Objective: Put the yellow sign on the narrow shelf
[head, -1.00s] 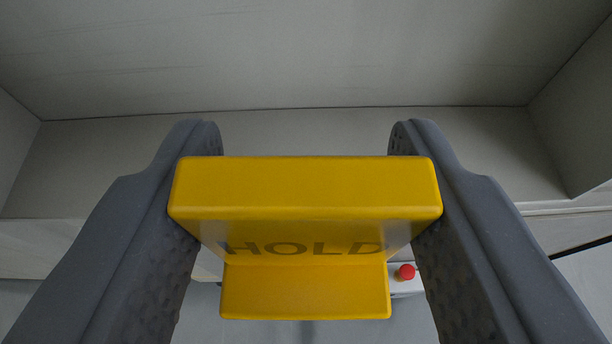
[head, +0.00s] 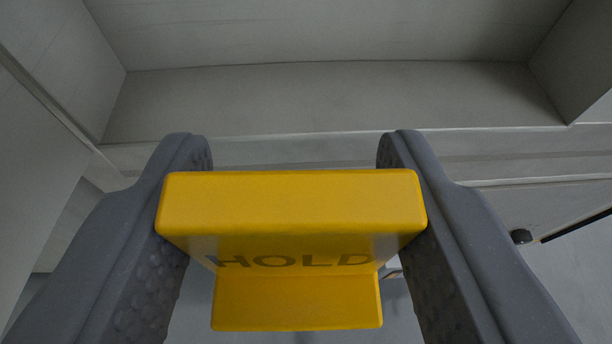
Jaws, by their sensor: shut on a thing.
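The yellow sign (head: 290,205) is marked HOLD and has a foot at its lower end. My gripper (head: 292,165) is shut on it, with one grey finger against each side. The narrow shelf (head: 330,95) is an empty grey ledge in a recess beyond the sign, in the upper part of the head view. The sign appears in front of the shelf's front edge, apart from it. The sign hides part of what lies below the shelf.
A back wall (head: 330,30) closes the shelf behind. Side walls stand at its left (head: 65,60) and right (head: 585,65). A small dark knob (head: 521,237) shows at lower right. The shelf surface is clear.

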